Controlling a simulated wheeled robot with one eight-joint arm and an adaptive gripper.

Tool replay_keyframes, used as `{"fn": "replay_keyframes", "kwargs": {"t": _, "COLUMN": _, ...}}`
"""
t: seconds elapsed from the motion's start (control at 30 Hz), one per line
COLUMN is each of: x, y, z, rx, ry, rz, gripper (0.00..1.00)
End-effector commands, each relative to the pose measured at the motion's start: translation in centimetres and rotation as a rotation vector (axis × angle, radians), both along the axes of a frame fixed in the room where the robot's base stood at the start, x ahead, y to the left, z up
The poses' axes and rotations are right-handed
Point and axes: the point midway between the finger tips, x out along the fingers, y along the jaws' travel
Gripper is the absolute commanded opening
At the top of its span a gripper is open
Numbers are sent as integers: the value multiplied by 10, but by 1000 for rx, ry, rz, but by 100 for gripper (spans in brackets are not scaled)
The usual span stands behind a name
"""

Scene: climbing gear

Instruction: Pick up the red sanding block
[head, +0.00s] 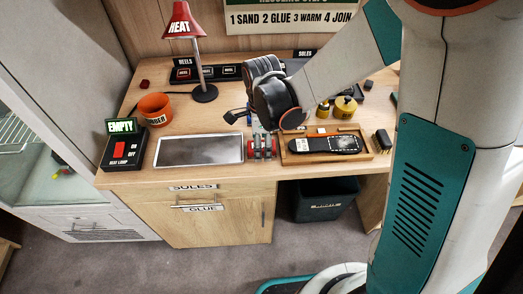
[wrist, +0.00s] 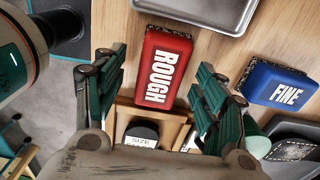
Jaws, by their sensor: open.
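The red sanding block lies on the wooden bench, with white "ROUGH" lettering in the wrist view (wrist: 166,68). In the head view the red block (head: 274,145) shows only in part, between the metal tray and the wooden tray, behind my gripper (head: 262,150). In the wrist view my gripper (wrist: 162,62) is open and empty. Its green and dark fingers stand to either side of the block's lower half, with a gap on each side. I cannot tell how far the fingertips are above the bench.
A blue "FINE" block (wrist: 284,86) lies right of the gripper in the wrist view. A metal tray (head: 198,150) and a wooden tray (head: 371,153) holding a shoe sole flank the red block. An orange pot (head: 153,108) and red lamp (head: 182,22) stand further left.

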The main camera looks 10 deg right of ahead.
Motion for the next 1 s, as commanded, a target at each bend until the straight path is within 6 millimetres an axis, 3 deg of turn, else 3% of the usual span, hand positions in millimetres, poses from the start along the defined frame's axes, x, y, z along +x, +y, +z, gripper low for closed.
{"fn": "replay_keyframes", "kwargs": {"t": 0.1, "x": 1, "y": 0, "z": -12, "rx": 0, "ry": 0, "rz": 0, "gripper": 65}}
{"fn": "replay_keyframes", "kwargs": {"t": 0.3, "x": 0, "y": 0, "z": -11, "rx": 0, "ry": 0, "rz": 0, "gripper": 65}}
{"fn": "replay_keyframes", "kwargs": {"t": 0.5, "x": 0, "y": 0, "z": -11, "rx": 0, "ry": 0, "rz": 0, "gripper": 20}}
{"fn": "replay_keyframes", "kwargs": {"t": 0.53, "x": 0, "y": 0, "z": -11, "rx": 0, "ry": 0, "rz": 0, "gripper": 17}}
{"fn": "replay_keyframes", "kwargs": {"t": 1.0, "x": 0, "y": 0, "z": -5, "rx": 0, "ry": 0, "rz": 0, "gripper": 14}}
